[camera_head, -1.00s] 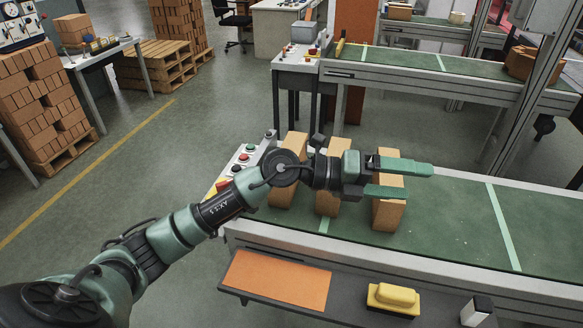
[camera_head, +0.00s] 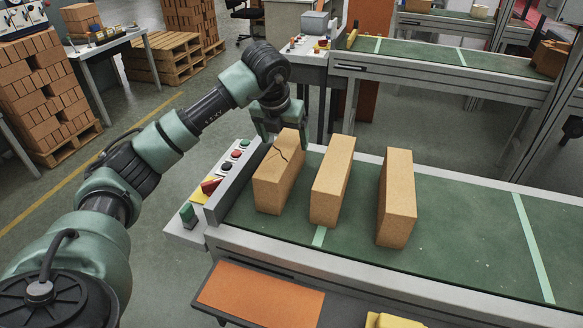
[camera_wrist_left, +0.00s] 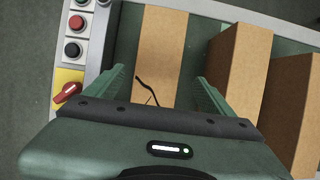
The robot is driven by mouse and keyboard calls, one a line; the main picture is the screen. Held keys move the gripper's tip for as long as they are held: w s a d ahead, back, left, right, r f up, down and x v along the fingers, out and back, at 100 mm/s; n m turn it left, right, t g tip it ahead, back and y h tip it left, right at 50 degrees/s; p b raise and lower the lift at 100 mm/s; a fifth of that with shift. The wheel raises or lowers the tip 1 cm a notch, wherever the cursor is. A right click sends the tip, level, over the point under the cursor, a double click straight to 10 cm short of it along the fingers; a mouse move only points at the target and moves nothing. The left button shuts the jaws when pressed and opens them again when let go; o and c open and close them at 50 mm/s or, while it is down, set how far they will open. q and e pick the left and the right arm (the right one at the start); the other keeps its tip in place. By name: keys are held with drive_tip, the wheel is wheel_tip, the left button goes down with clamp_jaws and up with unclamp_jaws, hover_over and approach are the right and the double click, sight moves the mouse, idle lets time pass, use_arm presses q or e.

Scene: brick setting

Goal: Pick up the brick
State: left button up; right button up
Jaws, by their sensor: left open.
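Three tan bricks stand in a row on the green conveyor belt. The left brick (camera_head: 279,172) has a dark crack near its top; the middle brick (camera_head: 331,181) and the right brick (camera_head: 396,198) show no crack. My left gripper (camera_head: 279,138) is at the far end of the cracked brick, pointing down. In the left wrist view the open left gripper (camera_wrist_left: 158,82) has one finger on each side of the cracked brick (camera_wrist_left: 163,45). The crack shows between the fingers. I cannot tell whether the fingers touch it. My right gripper is not in view.
The conveyor (camera_head: 460,228) has free belt right of the bricks. A button panel (camera_head: 215,184) borders it on the left. An orange panel (camera_head: 260,300) and a partly cut-off yellow object (camera_head: 390,321) are in front. Stacked bricks (camera_head: 45,95) and pallets stand behind left.

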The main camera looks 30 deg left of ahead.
sight(282, 151)
use_arm(q)
drive_tip(key=shift+f, duration=0.3)
drive_tip(key=shift+s+a+f, duration=0.1)
drive_tip(key=shift+s+f, duration=0.05)
drive_tip(key=shift+f, duration=0.1)
wheel_tip(282, 151, down, 3)
drive_tip(key=shift+s+f+p, duration=0.1)
drive_tip(key=shift+p, duration=0.6)
drive_tip(key=shift+x, duration=1.5)
drive_tip(key=shift+s, duration=0.1)
drive_tip(key=c, duration=1.6)
clamp_jaws()
drive_tip(key=shift+a, duration=0.1)
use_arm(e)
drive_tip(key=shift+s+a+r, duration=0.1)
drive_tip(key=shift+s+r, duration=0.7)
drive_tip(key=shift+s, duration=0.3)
